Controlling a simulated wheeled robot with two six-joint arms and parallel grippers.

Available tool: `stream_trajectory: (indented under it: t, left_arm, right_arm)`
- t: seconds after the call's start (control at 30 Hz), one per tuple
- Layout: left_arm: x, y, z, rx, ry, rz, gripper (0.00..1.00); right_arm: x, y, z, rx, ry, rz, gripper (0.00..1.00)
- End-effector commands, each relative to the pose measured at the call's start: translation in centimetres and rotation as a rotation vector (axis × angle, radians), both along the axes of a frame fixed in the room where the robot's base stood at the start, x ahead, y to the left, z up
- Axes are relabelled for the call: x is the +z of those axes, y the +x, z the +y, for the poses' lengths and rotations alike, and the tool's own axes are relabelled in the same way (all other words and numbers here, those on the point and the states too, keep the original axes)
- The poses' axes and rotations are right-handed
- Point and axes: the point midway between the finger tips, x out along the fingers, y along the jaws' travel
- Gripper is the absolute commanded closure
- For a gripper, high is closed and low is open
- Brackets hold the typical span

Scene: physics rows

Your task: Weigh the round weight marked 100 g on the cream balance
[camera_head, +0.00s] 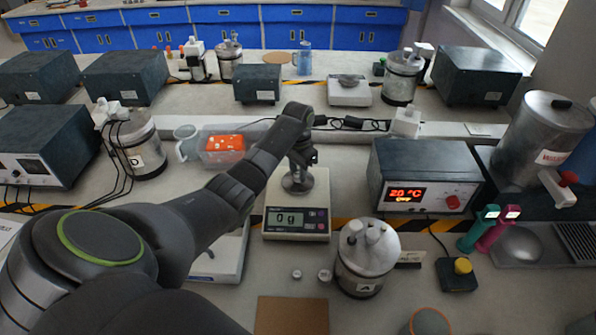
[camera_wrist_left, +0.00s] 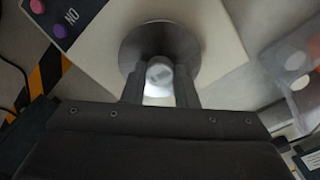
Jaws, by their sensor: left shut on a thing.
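The cream balance (camera_head: 318,197) stands near the middle of the table with its round metal pan (camera_head: 298,184) on top. Its display (camera_head: 287,219) reads 0 g. My left gripper (camera_head: 299,166) is over the pan, pointing down. In the left wrist view the gripper (camera_wrist_left: 160,88) is shut on a small round metal weight (camera_wrist_left: 160,70), with the pan (camera_wrist_left: 165,38) right below it. I cannot read a marking on this weight, nor tell whether it touches the pan. My right gripper is not in view.
Two small metal weights (camera_head: 297,274) (camera_head: 324,275) stand in front of the balance. A lidded metal vessel (camera_head: 366,262) is at front right, a grey heater box (camera_head: 423,176) to the right. An orange-filled tub (camera_head: 222,148) is behind my left arm. A brown board (camera_head: 291,316) lies in front.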

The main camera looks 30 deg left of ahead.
Motion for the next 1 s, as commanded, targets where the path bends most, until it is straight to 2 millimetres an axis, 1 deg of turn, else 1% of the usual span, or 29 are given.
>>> stream_trajectory:
  t: [0.53, 0.57, 0.7, 0.73, 0.9, 0.93, 1.0]
  left_arm:
    - [-0.77, 0.01, 0.0, 0.0, 0.0, 0.0, 0.98]
    - [-0.71, 0.01, 0.0, 0.0, 0.0, 0.0, 0.7]
    - [-0.71, 0.01, 0.0, 0.0, 0.0, 0.0, 0.52]
    - [-0.71, 0.01, 0.0, 0.0, 0.0, 0.0, 0.48]
    - [-0.71, 0.0, -0.01, 0.0, 0.0, 0.0, 0.48]
    - [-0.73, -0.01, -0.01, 0.0, 0.0, 0.001, 0.47]
    - [-0.74, -0.01, -0.01, 0.0, 0.0, 0.001, 0.38]
  right_arm:
    - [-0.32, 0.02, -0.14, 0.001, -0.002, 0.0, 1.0]
    - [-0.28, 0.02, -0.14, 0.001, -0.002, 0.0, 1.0]
    - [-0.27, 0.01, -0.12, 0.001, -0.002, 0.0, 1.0]
    - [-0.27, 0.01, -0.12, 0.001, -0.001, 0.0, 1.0]
    - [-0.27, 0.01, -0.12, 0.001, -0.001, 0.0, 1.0]
    - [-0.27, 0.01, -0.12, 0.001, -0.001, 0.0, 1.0]
    - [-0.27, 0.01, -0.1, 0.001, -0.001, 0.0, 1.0]
